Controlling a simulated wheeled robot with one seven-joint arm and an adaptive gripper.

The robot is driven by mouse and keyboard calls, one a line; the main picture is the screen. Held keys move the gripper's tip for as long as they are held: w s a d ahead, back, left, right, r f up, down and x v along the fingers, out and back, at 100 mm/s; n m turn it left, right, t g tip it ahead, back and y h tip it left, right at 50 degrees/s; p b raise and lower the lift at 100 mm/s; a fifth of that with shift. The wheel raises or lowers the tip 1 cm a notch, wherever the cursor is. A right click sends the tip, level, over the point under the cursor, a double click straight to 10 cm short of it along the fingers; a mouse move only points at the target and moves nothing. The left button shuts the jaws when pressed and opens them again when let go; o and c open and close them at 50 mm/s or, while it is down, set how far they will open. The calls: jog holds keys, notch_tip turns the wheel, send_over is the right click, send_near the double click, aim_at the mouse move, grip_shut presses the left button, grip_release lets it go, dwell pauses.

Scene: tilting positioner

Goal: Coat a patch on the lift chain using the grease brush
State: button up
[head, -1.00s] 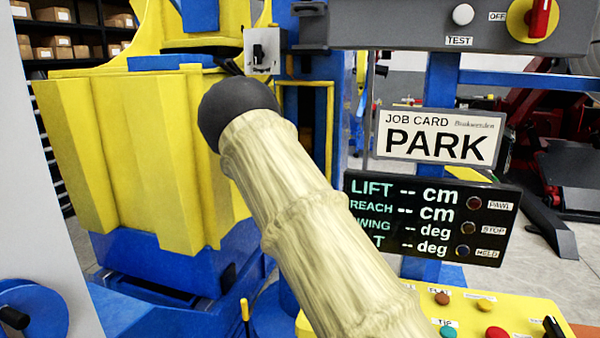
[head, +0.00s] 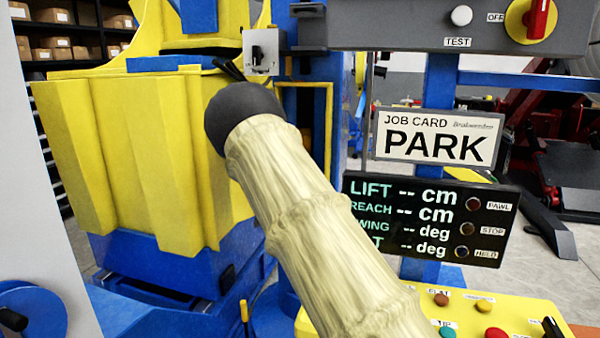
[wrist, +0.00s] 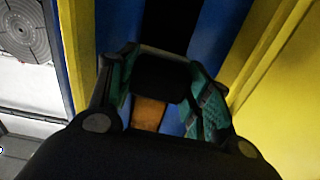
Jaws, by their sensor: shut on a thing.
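In the wrist view my gripper (wrist: 163,82) has its green-padded fingers closed around a dark block with an orange-brown piece (wrist: 148,113) below it. I take this to be the grease brush; its bristles cannot be made out. Beyond the fingers is a dark vertical gap (wrist: 170,22) between blue uprights. No chain links can be made out there. In the head view my pale sleeved arm and its dark round joint hide most of the gripper. Only a small black part shows past the joint, just below a grey switch box (head: 261,52). Contact with the chain cannot be told.
A yellow-framed opening (head: 328,120) in the blue column is right of my arm. A large yellow ribbed body (head: 130,150) fills the left. A job card reading PARK (head: 435,137), a display (head: 430,217) and a yellow button panel (head: 470,310) are close on the right.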

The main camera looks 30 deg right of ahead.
jog(key=shift+w+d, duration=0.15)
jog(key=shift+d, duration=0.05)
jog(key=shift+a+r+p, duration=0.1)
jog(key=shift+r+p, duration=0.75)
jog(key=shift+r, duration=1.05)
jog(key=shift+r+p, duration=2.1)
jog(key=shift+r, duration=2.1)
jog(key=shift+r+p, duration=0.75)
jog(key=shift+r, duration=0.6)
jog(key=shift+f, duration=0.3)
jog(key=shift+f+b, duration=2.7)
jog(key=shift+f, duration=2.7)
